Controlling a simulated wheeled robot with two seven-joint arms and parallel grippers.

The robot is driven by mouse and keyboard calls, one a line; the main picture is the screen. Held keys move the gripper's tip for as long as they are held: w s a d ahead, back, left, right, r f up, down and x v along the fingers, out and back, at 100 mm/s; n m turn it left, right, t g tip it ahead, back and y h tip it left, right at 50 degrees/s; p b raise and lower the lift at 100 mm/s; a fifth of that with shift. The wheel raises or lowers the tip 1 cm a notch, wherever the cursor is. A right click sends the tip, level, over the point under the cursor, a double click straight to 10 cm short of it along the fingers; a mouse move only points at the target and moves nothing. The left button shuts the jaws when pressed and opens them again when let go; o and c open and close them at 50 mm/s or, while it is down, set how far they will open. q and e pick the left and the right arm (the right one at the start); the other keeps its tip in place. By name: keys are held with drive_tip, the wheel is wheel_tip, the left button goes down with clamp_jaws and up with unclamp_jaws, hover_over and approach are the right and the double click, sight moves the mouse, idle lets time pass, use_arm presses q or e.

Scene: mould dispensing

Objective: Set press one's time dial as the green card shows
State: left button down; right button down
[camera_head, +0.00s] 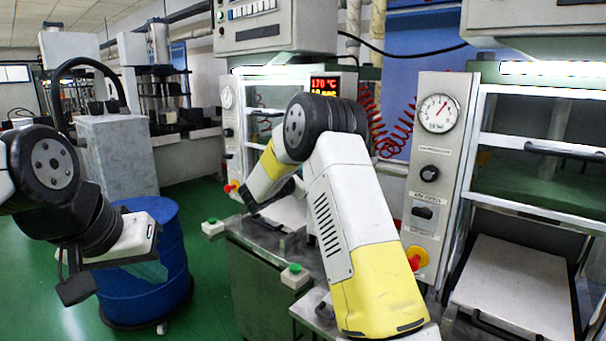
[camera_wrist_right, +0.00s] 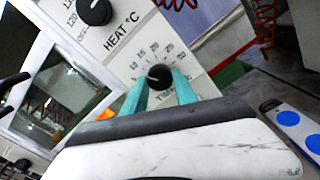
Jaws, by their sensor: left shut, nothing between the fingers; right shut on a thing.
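In the right wrist view the black time dial (camera_wrist_right: 159,77) sits on a pale panel, with a number scale around it and a partly covered label below. My right gripper (camera_wrist_right: 160,84) has its teal fingers on both sides of this dial, shut on it. The dial's exact setting is too small to read. In the head view my right arm hides the dial and the right fingertips. My left gripper (camera_head: 152,270) is shut and empty in front of the blue drum. I cannot make out a green card in either view.
A heat dial (camera_wrist_right: 94,10) is above the time dial. In the head view, a red display (camera_head: 324,84) reads 170 °C. A second press (camera_head: 437,160) stands right; a blue drum (camera_head: 150,300) stands left.

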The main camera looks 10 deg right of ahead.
idle(0.3)
drive_tip(key=c, duration=1)
unclamp_jaws()
drive_tip(key=shift+o, duration=0.2)
drive_tip(key=shift+a, duration=0.15)
drive_tip(key=v, duration=0.7)
drive_tip(key=shift+s+a, duration=0.25)
